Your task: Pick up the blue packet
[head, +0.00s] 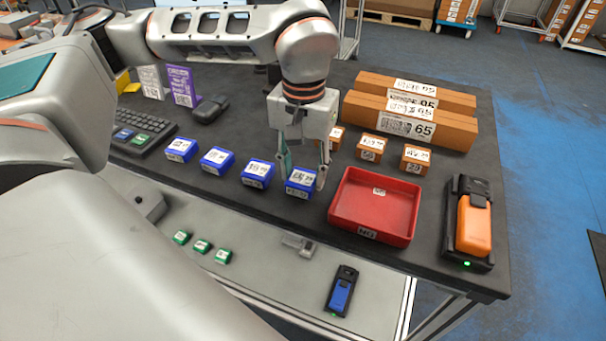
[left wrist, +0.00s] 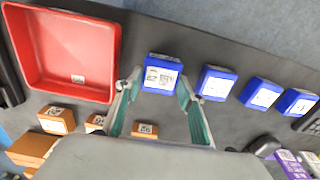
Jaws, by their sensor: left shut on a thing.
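Several blue packets with white labels stand in a row on the dark table. The rightmost blue packet (head: 300,190) is between the fingers of my left gripper (head: 304,177). It is at or very near the table top; I cannot tell whether it is raised. In the left wrist view the same blue packet (left wrist: 162,73) sits between the tips of my left gripper (left wrist: 160,82), label showing. The other blue packets (head: 258,174), (head: 216,160) and (head: 180,150) stand apart to its left. My right gripper is not in view.
A red tray (head: 345,205) stands just right of the held packet. Small orange boxes (head: 415,158) and long brown boxes (head: 440,128) are behind. An orange scanner (head: 474,222) stands in a dock at the right. A keyboard (head: 140,132) lies at the left.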

